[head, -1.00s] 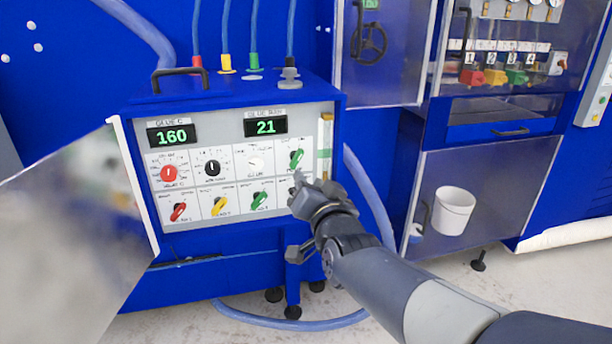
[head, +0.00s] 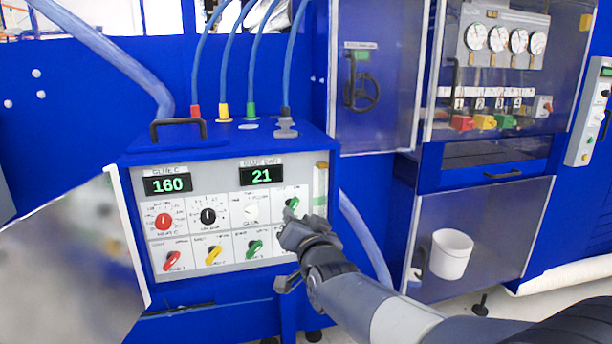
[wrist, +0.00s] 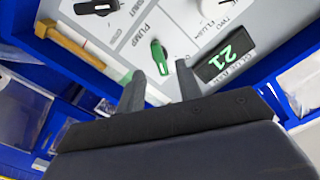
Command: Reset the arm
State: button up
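My gripper (head: 288,218) is in front of the right side of the glue machine's control panel (head: 228,195), close to the upper-right green knob (head: 292,203). In the wrist view its two fingers (wrist: 160,88) are apart with nothing between them. The green knob (wrist: 160,57) shows just beyond the gap, and I cannot tell whether a finger touches it. A black knob (wrist: 97,6) shows at the top of the wrist view. My gripper hides the lower-right part of the panel in the head view.
A clear door (head: 75,255) stands open at the panel's left. A yellowish level tube (head: 320,185) is at its right edge. Hoses rise from the machine's top. At right is a cabinet with gauges (head: 498,40), valves and a white bucket (head: 452,254).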

aim_at(293, 209)
jog(key=x, duration=0.5)
jog(key=shift+r+p, duration=0.1)
jog(key=shift+p, duration=0.25)
jog(key=shift+s+n, duration=0.1)
jog(key=shift+n, duration=0.2)
